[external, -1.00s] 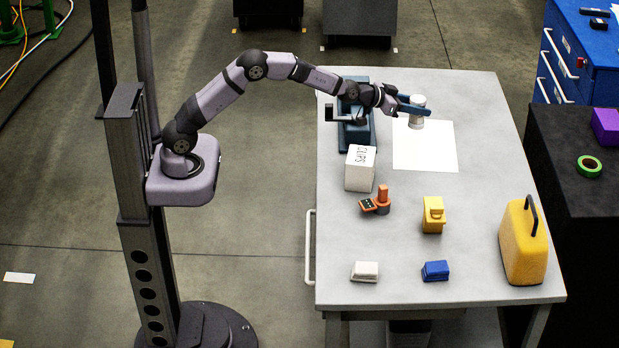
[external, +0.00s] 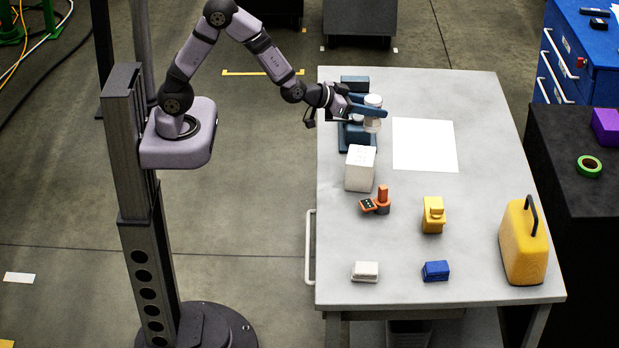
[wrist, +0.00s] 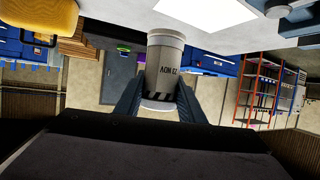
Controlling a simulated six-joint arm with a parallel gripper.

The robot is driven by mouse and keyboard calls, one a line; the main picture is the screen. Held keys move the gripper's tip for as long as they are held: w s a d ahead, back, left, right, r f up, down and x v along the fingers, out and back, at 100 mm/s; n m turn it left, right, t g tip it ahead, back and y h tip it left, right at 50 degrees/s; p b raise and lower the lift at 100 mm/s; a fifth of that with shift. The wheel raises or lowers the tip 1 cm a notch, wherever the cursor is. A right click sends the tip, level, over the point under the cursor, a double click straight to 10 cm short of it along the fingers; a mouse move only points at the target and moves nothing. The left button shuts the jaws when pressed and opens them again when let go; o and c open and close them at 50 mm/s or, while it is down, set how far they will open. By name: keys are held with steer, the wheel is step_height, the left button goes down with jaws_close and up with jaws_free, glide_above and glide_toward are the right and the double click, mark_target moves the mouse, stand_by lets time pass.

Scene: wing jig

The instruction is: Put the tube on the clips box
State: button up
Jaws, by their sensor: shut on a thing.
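My gripper (external: 373,110) is shut on a white and grey tube (external: 372,124). The tube is held upright above the left part of the table, in front of the dark blue vise-like tool. In the wrist view the tube (wrist: 164,68) sits between the two dark fingers (wrist: 158,100) and shows dark lettering and a striped band. The clips box (external: 359,172) is a white box standing on the table below and a little left of the tube in the external view. The tube and the box are apart.
The dark blue tool (external: 355,140) stands close behind the box. An orange and black tool (external: 381,200) lies in front of it. A white sheet (external: 424,145) is to the right.

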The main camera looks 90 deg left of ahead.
steer(key=s+r+p, duration=0.1)
steer(key=s, duration=0.2)
steer(key=p, duration=0.1)
glide_above(361, 155)
steer(key=shift+f, duration=4.85)
steer(key=shift+f, duration=0.1)
steer(key=shift+f, duration=0.15)
steer(key=o, duration=1.1)
steer(key=shift+r, duration=0.25)
